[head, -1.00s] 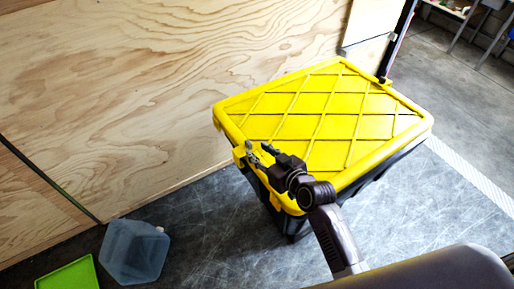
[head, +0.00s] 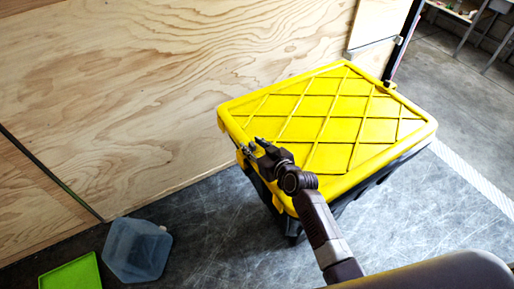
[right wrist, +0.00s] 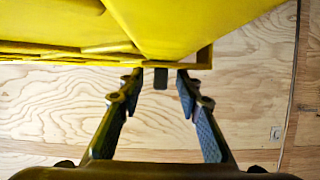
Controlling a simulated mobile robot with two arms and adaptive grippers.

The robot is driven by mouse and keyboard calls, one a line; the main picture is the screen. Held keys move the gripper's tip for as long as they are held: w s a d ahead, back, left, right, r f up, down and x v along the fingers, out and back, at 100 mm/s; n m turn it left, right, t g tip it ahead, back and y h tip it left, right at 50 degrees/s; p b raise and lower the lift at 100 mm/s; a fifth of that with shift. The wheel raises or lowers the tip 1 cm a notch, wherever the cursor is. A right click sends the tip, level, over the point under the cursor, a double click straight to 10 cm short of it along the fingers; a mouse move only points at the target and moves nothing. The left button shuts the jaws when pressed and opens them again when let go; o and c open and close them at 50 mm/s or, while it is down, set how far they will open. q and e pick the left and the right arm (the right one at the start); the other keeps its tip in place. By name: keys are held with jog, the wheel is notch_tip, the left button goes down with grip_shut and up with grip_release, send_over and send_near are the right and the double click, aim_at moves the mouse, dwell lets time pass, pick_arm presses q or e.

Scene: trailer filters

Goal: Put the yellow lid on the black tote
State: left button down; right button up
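The yellow lid (head: 330,115) lies on top of the black tote (head: 372,187), covering its top, beside the plywood wall. The lid looks roughly level, but I cannot tell whether every edge is fully seated. My right gripper (head: 250,149) is at the lid's near-left edge, and its arm hides part of the lid's front rim. In the right wrist view the fingers of the right gripper (right wrist: 160,82) are spread apart just by the rim of the yellow lid (right wrist: 190,28). Nothing is clamped between them. My left gripper is not in view.
A plywood wall (head: 150,90) stands close behind and left of the tote. A translucent bluish container (head: 137,250) and a green tray (head: 70,274) sit on the floor at the lower left. Grey floor (head: 440,230) is open to the right.

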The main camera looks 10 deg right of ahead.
jog(key=shift+w, duration=0.2)
grip_shut()
dwell(0.6)
